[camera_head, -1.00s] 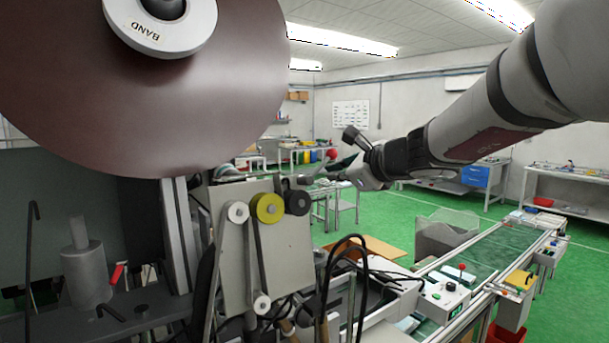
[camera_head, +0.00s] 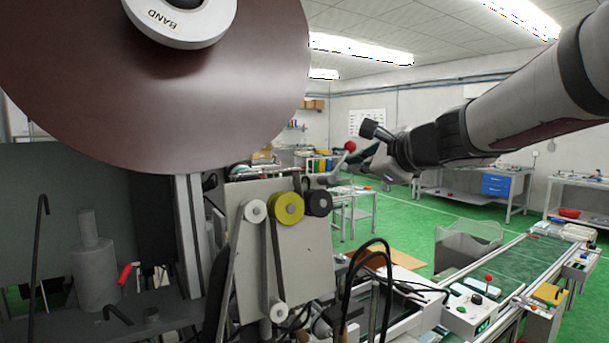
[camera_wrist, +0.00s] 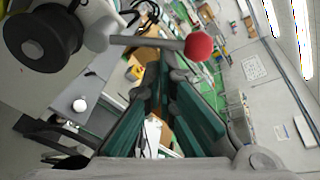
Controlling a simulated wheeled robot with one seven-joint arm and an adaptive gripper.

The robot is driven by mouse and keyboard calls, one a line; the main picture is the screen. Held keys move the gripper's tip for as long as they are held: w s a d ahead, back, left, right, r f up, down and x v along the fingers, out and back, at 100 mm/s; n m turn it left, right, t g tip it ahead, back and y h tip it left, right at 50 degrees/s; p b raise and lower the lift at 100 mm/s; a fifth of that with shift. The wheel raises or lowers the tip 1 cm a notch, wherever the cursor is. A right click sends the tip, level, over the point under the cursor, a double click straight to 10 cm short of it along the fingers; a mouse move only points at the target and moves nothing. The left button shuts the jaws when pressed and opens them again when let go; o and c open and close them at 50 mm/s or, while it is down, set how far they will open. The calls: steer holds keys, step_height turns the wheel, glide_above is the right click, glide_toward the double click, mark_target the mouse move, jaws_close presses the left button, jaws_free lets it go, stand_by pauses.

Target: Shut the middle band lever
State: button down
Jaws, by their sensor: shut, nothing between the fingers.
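In the wrist view, a grey lever with a red ball knob (camera_wrist: 198,46) sticks out from the left, beside a dark round roller (camera_wrist: 45,38). I cannot tell whether it is the middle band lever. My gripper (camera_wrist: 161,72) has its dark green fingers together and empty; the knob appears just above and right of the fingertips, with no clear contact. In the head view, my gripper (camera_head: 338,176) is right of and above the machine's panel (camera_head: 300,250), which carries white, yellow (camera_head: 287,208) and black rollers.
A big brown band disc (camera_head: 170,100) fills the upper left. A grey cylinder and a red handle (camera_head: 124,272) are at lower left. Black cables (camera_head: 372,280) loop up beside the panel. A green conveyor (camera_head: 510,260) runs at right, with a control box (camera_head: 470,312).

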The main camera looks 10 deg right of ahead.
mark_target(345, 149)
steer(key=shift+s+a+r+n+t+b, duration=0.15)
steer(key=shift+a+r+n+b, duration=0.35)
steer(key=shift+n+b, duration=0.9)
steer(key=shift+a+r+n+t+b, duration=0.25)
steer(key=shift+a+r+n+b, duration=0.25)
steer(key=shift+n+b, duration=0.85)
steer(key=shift+s+a+r+n+t+b, duration=0.15)
steer(key=shift+a+r+n+b, duration=0.35)
steer(key=shift+n+b, duration=0.9)
steer(key=shift+r, duration=0.1)
steer(key=shift+w, duration=0.1)
